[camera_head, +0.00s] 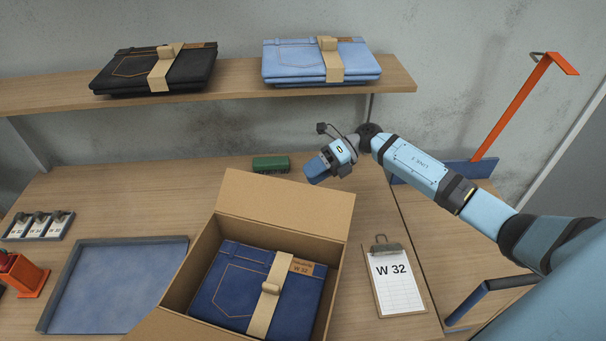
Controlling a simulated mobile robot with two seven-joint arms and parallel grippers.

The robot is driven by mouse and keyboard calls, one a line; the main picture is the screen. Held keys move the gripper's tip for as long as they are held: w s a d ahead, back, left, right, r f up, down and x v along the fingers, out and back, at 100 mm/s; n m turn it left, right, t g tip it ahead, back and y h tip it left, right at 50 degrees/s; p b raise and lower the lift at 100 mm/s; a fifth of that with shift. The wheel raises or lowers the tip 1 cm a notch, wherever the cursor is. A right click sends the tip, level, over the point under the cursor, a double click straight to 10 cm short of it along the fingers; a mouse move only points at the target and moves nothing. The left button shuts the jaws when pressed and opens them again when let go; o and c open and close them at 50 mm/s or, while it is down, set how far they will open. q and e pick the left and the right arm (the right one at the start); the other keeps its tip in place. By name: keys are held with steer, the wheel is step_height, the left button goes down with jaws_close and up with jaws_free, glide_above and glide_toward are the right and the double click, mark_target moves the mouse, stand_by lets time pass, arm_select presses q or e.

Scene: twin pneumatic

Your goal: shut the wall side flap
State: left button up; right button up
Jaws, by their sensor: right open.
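An open cardboard box (172,287) stands on the table at the bottom middle of the head view. Its wall side flap (290,207) stands up and leans back at the far edge. Folded dark blue jeans (232,283) with a paper band and a W 32 label lie inside. My right gripper (317,170) is open and empty, just beyond the flap's upper right corner on the wall side; it looks apart from the flap. The box's near side is cut off by the frame. My left gripper is not in view.
A green block-like object (271,164) lies behind the flap. A clipboard (396,278) marked W 32 lies right of the box, a blue tray (63,277) left. A wall shelf (237,86) holds folded black jeans (153,70) and light blue jeans (322,62). An orange stand (512,105) rises at right.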

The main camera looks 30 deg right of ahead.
mark_target(284, 203)
steer(key=x, duration=0.3)
steer(key=shift+a, duration=0.1)
jaws_close()
steer(key=shift+r+p, duration=0.1)
steer(key=shift+p, duration=0.2)
